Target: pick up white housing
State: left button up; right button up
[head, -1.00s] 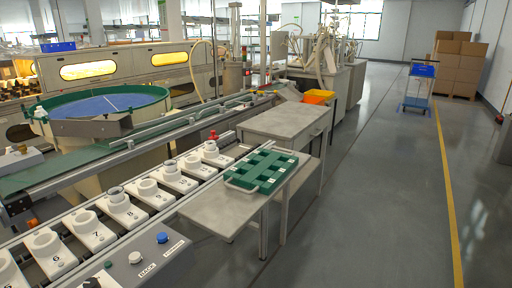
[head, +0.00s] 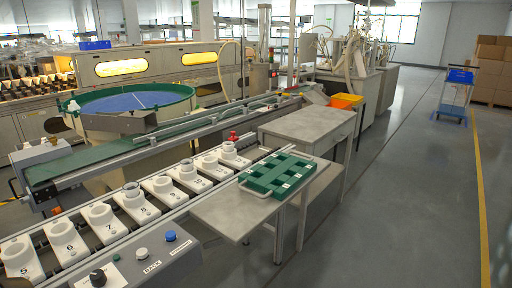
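Numbered white carriers stand in a slanting row on the conveyor rails at lower left. Most show a plain white ring, such as the one on carrier 7 (head: 101,212). Three carry a taller white cup-shaped piece that may be a white housing: a near one (head: 132,192), a middle one (head: 187,170) and a far one (head: 229,150). I cannot tell the cups from fixed parts of the carriers for sure. Neither of my grippers is in view.
A green compartment tray (head: 277,176) lies on a grey side table (head: 232,212). A control box (head: 150,258) with knob and buttons stands in front of the carriers. A green-rimmed round feeder (head: 130,99) is behind. Open floor lies at right, with a blue trolley (head: 455,100).

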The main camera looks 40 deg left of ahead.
aim_at(229, 150)
jog(key=i, duration=5.7)
jog(key=u, duration=5.15)
jog(key=i, duration=0.25)
jog(key=u, duration=0.2)
